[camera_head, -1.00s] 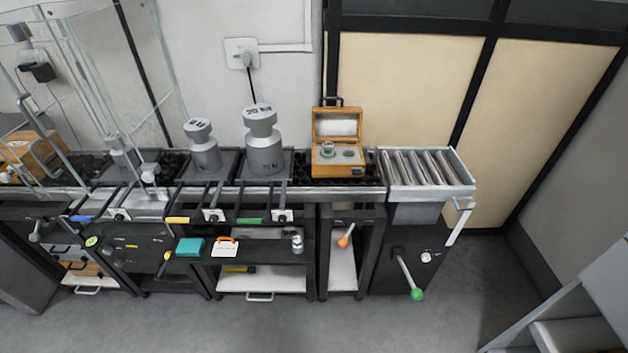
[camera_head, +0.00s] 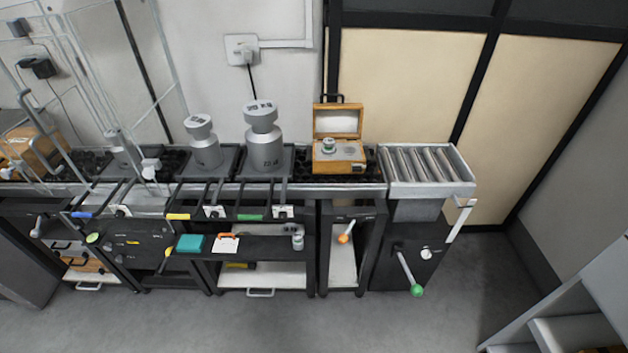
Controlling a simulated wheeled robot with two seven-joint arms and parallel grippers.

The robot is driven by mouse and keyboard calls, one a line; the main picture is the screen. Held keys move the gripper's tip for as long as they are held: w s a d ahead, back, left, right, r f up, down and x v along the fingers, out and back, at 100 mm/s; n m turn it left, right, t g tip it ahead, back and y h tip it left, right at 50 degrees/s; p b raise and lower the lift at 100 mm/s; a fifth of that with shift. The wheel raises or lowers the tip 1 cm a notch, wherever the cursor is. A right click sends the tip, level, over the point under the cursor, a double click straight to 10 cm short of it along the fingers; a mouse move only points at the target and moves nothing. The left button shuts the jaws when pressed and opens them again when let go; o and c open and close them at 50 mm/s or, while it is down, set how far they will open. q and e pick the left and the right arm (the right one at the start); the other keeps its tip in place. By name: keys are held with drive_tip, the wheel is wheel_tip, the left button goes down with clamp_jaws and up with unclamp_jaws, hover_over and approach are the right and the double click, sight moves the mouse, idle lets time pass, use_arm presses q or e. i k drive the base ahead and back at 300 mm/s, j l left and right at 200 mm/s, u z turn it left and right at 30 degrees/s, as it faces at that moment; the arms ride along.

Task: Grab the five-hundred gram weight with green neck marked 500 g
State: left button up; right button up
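A small silvery weight with a greenish neck (camera_head: 328,146) sits in the open wooden box (camera_head: 340,165) on the conveyor line. A second small silvery weight (camera_head: 297,241) stands on the dark lower shelf below the line. Its neck colour is too small to tell. No 500 g mark is readable on either. Neither of my grippers shows in the head view.
Two large grey weights (camera_head: 205,146) (camera_head: 264,140) stand left of the wooden box. A roller section (camera_head: 425,167) ends the line at the right. A teal block (camera_head: 189,243) and a white card (camera_head: 227,244) lie on the shelf. Floor in front (camera_head: 330,325) is clear.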

sight(297, 245)
drive_tip(key=i+l+u, duration=0.2)
drive_tip(key=l+u, duration=0.15)
drive_tip(key=l, duration=0.85)
drive_tip(key=l+u, duration=0.4)
drive_tip(key=l, duration=0.8)
drive_tip(key=i, duration=0.05)
